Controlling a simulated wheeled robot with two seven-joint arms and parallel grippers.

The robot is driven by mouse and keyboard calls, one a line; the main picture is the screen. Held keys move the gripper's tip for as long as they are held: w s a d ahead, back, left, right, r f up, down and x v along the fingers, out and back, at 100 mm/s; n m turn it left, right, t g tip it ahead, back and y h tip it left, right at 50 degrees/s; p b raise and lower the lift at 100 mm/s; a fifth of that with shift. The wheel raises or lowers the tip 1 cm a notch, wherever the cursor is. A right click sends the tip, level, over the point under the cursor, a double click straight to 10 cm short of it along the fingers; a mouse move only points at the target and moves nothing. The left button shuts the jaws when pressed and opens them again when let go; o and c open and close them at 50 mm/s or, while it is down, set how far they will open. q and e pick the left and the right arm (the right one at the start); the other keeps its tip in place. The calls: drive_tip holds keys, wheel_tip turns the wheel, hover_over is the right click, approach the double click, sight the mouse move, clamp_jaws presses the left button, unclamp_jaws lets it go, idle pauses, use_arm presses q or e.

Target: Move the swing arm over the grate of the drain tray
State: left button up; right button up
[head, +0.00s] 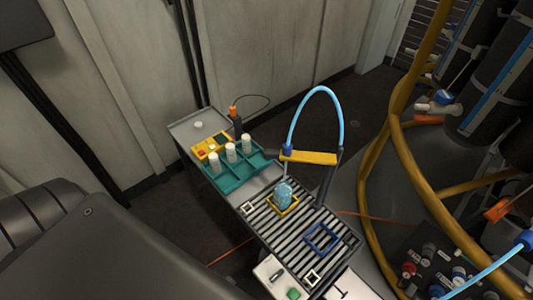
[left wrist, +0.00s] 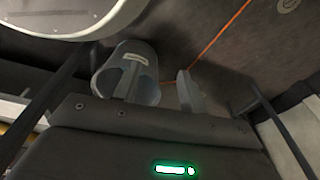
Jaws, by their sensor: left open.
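The swing arm (head: 310,157) is a yellow bar on top of a dark post (head: 326,185) at the right edge of the drain tray. It points left in the head view, with a blue fitting at its left end and a light-blue hose (head: 321,89) arching above. The grate (head: 273,228) has dark parallel slats. A yellow square outline with a pale blue lump (head: 283,193) on it and an empty blue square outline (head: 321,238) lie on the grate. My left gripper (left wrist: 160,88) is open and empty in the left wrist view, apart from the bench. My right gripper is not in view.
A teal tray (head: 232,181) with several white containers and a yellow block (head: 210,146) stand beyond the grate. Yellow curved pipes (head: 382,150) and dark cylinders (head: 500,80) crowd the right. Small items lie at the bench's near end.

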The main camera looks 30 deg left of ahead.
sight(265, 151)
use_arm(q)
drive_tip(key=w+r+t, duration=0.1)
drive_tip(key=w+r, duration=0.3)
drive_tip(key=r, duration=0.9)
drive_tip(key=w+r+t, duration=0.1)
drive_tip(key=w+r, duration=0.3)
drive_tip(key=r, duration=0.9)
drive_tip(key=w+a+r+m+t+h, duration=0.1)
drive_tip(key=w+r+m+t+h, duration=0.3)
drive_tip(key=w, duration=0.5)
drive_tip(key=w+a+r+m+t+h, duration=0.1)
drive_tip(key=w+r+m+t+h, duration=0.2)
drive_tip(key=w+r, duration=0.35)
drive_tip(key=w+a+r+m+g+h, duration=0.2)
drive_tip(key=a+r+m+g+h, duration=0.2)
drive_tip(key=a+r+h, duration=0.6)
drive_tip(key=shift+y, duration=0.3)
drive_tip(key=x, duration=0.4)
drive_tip(key=p+x, duration=0.1)
drive_tip(key=x, duration=0.2)
drive_tip(key=r+p+x, duration=0.1)
drive_tip(key=x, duration=0.3)
drive_tip(key=shift+s+d, duration=0.1)
drive_tip(key=shift+d, duration=0.3)
